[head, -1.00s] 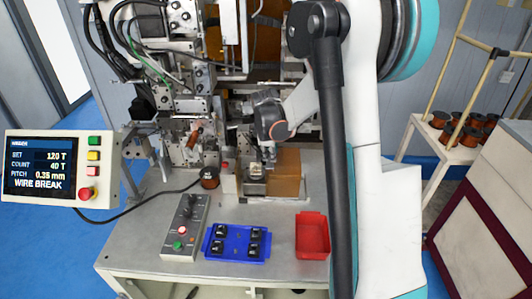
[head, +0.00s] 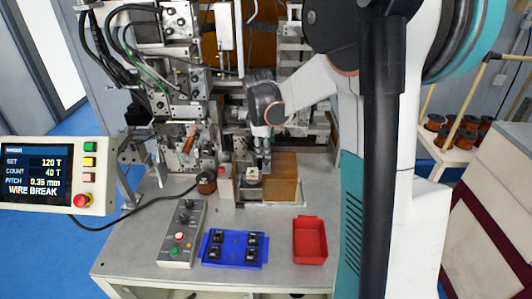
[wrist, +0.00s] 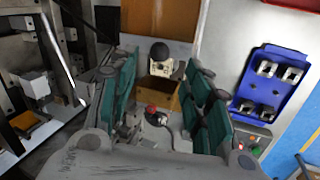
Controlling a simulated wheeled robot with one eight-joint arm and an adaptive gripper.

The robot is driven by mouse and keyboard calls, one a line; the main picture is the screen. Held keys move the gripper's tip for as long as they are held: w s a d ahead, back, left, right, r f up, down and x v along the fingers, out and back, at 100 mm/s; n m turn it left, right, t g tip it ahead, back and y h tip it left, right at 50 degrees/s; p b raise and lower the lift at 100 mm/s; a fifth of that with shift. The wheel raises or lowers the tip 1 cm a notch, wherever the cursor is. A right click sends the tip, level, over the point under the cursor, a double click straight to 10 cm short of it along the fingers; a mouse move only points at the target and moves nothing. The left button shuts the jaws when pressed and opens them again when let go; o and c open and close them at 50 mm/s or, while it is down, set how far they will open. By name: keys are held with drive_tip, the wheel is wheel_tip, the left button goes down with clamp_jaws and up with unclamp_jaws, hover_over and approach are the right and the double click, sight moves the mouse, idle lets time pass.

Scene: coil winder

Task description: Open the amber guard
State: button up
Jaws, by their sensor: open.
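The amber guard (head: 281,177) is a brown box-like cover on the machine table, to the right of a small pale fixture (head: 253,174). In the wrist view an amber-brown panel (wrist: 160,18), which looks like the guard, stands at the top, beyond the fixture. There the fixture shows as a pale block (wrist: 159,67) with a dark round knob, above a brown open box. My gripper (head: 262,166) points down over the fixture, left of the guard. Its teal-padded fingers, with a gap between them (wrist: 163,82), are open and empty. Contact with the guard cannot be told.
A blue tray (head: 234,262) with several black parts and a red tray (head: 310,240) lie in front. A control box (head: 181,233) is left of the blue tray. A copper spool (head: 206,183) and machine parts crowd the left and back.

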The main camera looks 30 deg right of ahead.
drive_tip(key=shift+v, duration=2.35)
